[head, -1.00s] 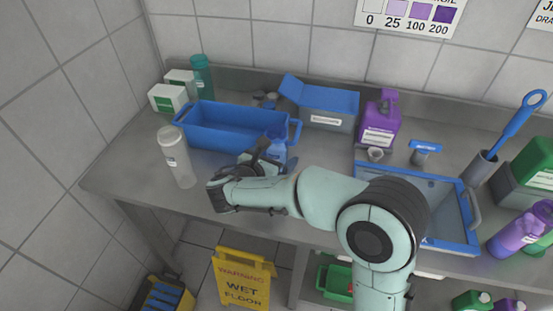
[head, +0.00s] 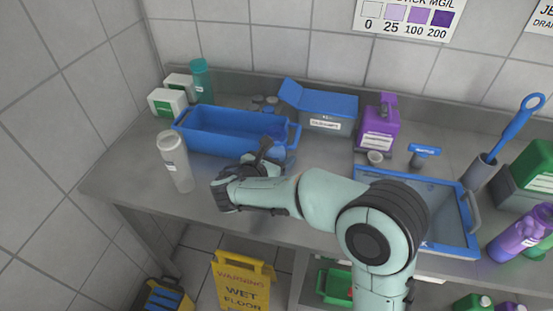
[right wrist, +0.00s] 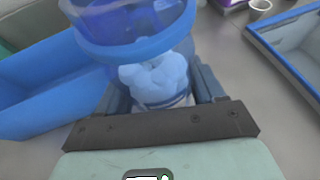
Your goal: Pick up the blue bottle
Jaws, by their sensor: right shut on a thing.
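The blue bottle (right wrist: 135,45) is see-through blue and fills the upper middle of the right wrist view. A paler, lumpy blue part of it lies between the fingers. My right gripper (right wrist: 160,92) is shut on it, one finger on each side. In the head view my right gripper (head: 262,155) is just in front of the right end of the blue tub. The bottle is hard to make out there, behind the gripper and against the blue tub. I cannot tell whether it touches the bench. My left gripper is not in view.
The blue tub (head: 215,143) lies close behind the gripper. A clear bottle (head: 174,163) stands to its left. A blue-rimmed tray (head: 440,243), a purple jug (head: 379,125) and a small cup (head: 375,157) are to the right. A yellow floor sign (head: 242,280) stands below the bench.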

